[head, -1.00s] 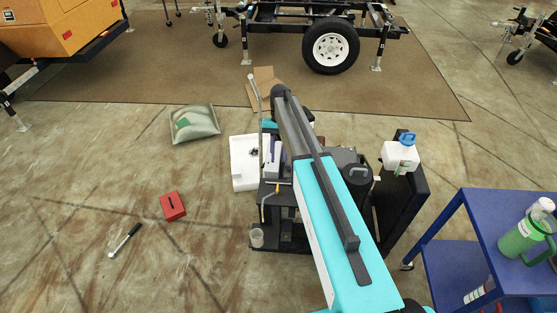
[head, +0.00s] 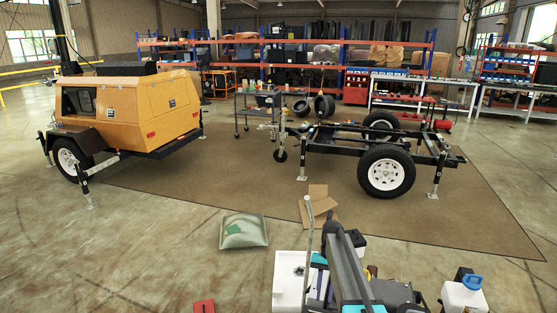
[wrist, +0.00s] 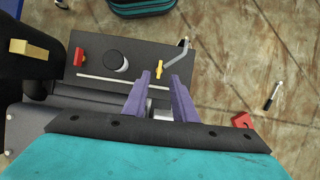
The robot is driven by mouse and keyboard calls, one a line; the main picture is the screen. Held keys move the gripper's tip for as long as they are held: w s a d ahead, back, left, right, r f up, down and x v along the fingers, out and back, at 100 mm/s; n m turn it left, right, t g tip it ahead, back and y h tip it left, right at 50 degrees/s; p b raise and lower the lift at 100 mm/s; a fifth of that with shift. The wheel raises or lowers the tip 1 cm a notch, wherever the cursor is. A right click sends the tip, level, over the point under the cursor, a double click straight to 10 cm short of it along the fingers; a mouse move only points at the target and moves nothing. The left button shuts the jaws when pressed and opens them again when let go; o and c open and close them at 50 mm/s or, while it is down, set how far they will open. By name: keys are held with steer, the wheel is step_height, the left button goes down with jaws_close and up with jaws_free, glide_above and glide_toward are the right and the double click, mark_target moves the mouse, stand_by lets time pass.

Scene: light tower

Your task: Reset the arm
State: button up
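My arm (head: 348,262) shows at the bottom of the head view, folded low over my own base. My gripper (wrist: 160,97) shows in the wrist view as two purple fingers with a clear gap between them. It is open, with nothing between the fingertips. The fingers are above a dark surface with a black round knob (wrist: 115,61) and a yellow handle (wrist: 160,68); I cannot tell how far above. In the head view the fingers are hard to make out beside the arm.
A red box (wrist: 242,120) and a marker (wrist: 273,97) lie on the floor. A black trailer frame (head: 345,150) and a yellow machine (head: 130,105) stand on the brown mat (head: 250,185).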

steer(key=s+a+f+g+b, duration=0.1)
steer(key=s+f, duration=0.8)
steer(key=s, duration=0.3)
steer(key=s+a+f+g, duration=0.1)
steer(key=s+f+g, duration=0.1)
steer(key=s+f, duration=0.9)
steer(key=s+f+n+t, duration=0.1)
steer(key=s, duration=1)
steer(key=s+f+n+t+h+b, duration=0.1)
steer(key=s+f+n, duration=0.1)
steer(key=s, duration=1)
steer(key=shift+d+f+n, duration=0.25)
steer(key=shift+d+n, duration=0.05)
steer(key=shift+d, duration=0.05)
